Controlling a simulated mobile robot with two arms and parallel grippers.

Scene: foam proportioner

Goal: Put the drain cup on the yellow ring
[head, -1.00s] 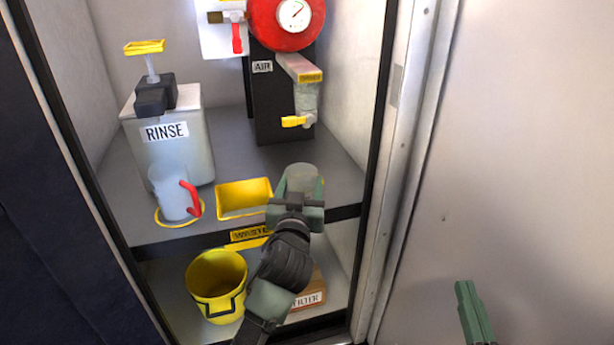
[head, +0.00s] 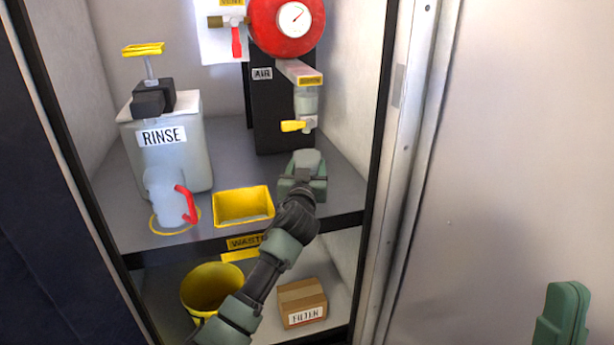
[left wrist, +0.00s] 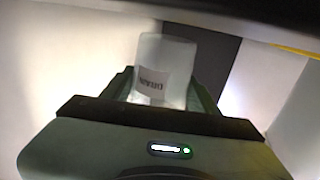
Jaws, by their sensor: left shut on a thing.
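My left gripper (head: 303,184) is shut on a pale, translucent drain cup (head: 307,160) above the front right of the upper shelf. In the left wrist view the cup (left wrist: 163,68) sits between the fingers, and its label appears upside down. The cup is below and in front of the yellow-handled valve (head: 297,126); I cannot tell whether it touches the shelf. A yellow ring (head: 153,223) shows around the base of a jug with a red handle (head: 165,190) at the left. No ring shows under the cup; my gripper hides that spot. My right gripper (head: 563,318) is partly in view at lower right.
A yellow waste tray (head: 243,220) lies between jug and gripper. The RINSE container (head: 180,160) stands behind the jug. A black AIR block (head: 272,108) stands behind the cup. Below are a yellow bucket (head: 200,285) and FILTER box (head: 301,302). The cabinet's right frame (head: 377,150) is close.

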